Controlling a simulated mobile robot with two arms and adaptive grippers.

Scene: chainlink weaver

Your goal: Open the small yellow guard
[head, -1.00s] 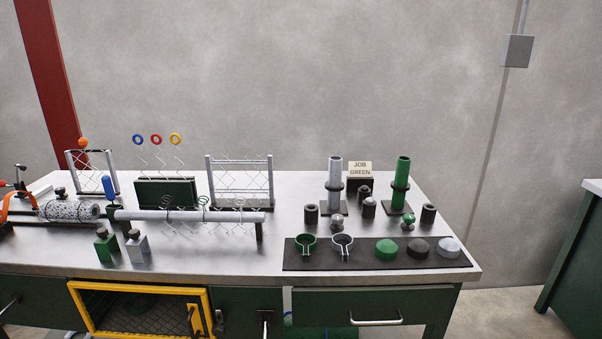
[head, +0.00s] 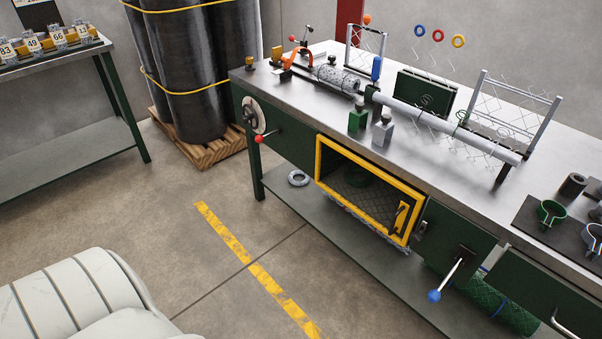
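The small yellow guard (head: 365,192) is a yellow-framed dark mesh panel in the front of the steel-topped bench. It looks shut, about flush with the green front. Its upright yellow handle (head: 401,217) is near the right side of the frame. A small grey latch-like fitting (head: 422,228) sits on the green panel just right of the frame. A green coil shows dimly behind the mesh. Neither of my grippers is in the head view.
A crank with a blue knob (head: 434,295) sticks out right of the guard. A wheel with a red knob (head: 250,115) is on the bench's left end. A lower shelf (head: 300,220) juts out below. Floor with a yellow stripe (head: 240,250) lies clear in front.

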